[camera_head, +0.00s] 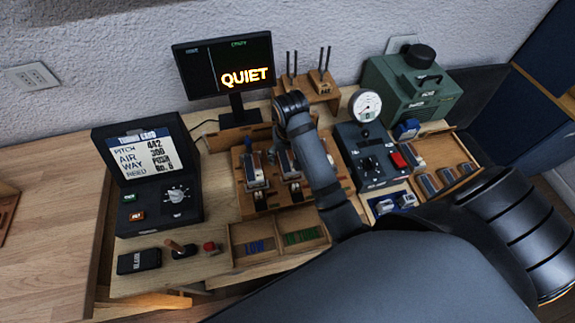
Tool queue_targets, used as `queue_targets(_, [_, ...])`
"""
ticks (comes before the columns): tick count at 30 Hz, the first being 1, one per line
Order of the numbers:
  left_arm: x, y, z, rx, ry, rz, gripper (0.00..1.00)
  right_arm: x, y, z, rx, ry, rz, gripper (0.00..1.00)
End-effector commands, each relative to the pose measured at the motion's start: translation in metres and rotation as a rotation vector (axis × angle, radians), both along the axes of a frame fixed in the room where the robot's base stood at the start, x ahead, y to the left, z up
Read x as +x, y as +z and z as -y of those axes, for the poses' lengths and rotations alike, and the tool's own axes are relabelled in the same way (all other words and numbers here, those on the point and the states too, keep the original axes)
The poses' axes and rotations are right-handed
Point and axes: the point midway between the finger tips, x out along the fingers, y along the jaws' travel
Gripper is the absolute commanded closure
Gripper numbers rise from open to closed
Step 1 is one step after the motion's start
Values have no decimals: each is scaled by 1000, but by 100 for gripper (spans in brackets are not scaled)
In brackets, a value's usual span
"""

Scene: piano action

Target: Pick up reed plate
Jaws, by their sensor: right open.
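Several small grey-and-dark plates (446,177) lie in a wooden tray at the right; I cannot tell which one is the reed plate. Two grey-topped blocks, the left one (254,172) clear to see, stand on a wooden rack in the middle. My right arm reaches over the bench from the lower right, and its wrist end is above this rack. My right gripper (273,154) is small and dark here, partly hidden by the arm; it is open, with nothing seen in it. My left gripper is out of view.
A monitor (226,68) reading QUIET stands at the back. A black tuner case (147,175) is at the left, and a green machine (411,90) is at the back right. A dial gauge (365,105) rises beside my arm. A divided tray (279,243) sits in front. Bare wood is at the far left.

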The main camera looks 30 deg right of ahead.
Motion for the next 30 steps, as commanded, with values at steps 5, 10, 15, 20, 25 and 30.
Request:
queue_targets(5, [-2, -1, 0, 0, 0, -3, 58, 1, -4, 0, 0, 0, 3, 26])
queue_targets(10, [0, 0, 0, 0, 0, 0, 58, 1, -4, 0, -1, 0, 2, 40])
queue_targets(15, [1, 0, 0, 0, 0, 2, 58, 1, -4, 0, 0, 0, 2, 63])
queue_targets(20, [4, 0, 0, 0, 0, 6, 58, 1, -4, 0, 0, 0, 2, 85])
queue_targets(25, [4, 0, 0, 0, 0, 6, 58, 1, -4, 0, 0, 0, 3, 88])
queue_targets(30, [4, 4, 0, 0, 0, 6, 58, 2, -1, 0, 0, 0, 3, 88])
